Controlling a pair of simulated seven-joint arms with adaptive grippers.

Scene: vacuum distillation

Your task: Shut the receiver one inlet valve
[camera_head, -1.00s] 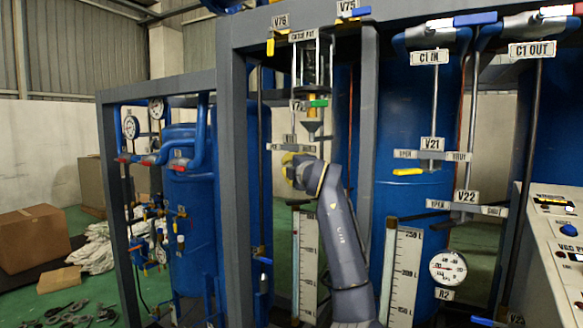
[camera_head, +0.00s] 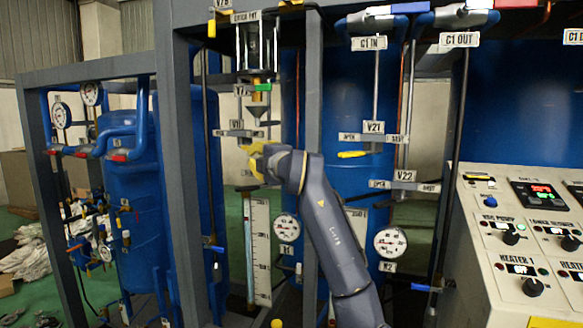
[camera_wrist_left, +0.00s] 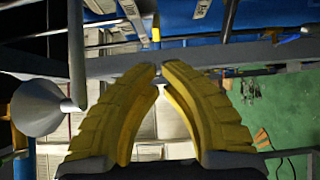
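The label V11 (camera_head: 236,124) and the grey plate (camera_head: 238,133) under it sit below the glass vessel in the head view. I take this for the receiver one inlet valve, but its handle cannot be told apart from my yellow fingers. My left gripper (camera_head: 254,160) is just below and right of that label. In the left wrist view its curved yellow fingers (camera_wrist_left: 160,70) have a narrow gap at the tips, with nothing visibly held. A small yellow piece (camera_wrist_left: 156,28) shows beyond the tips; I cannot tell what it is. My right gripper is out of view.
A grey frame post (camera_head: 312,95) stands just right of my gripper. The metal funnel (camera_head: 260,109) hangs above it and shows at left in the wrist view (camera_wrist_left: 38,108). A level scale (camera_head: 258,250) stands below. V21's yellow handle (camera_head: 351,154) and the control panel (camera_head: 515,235) are right.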

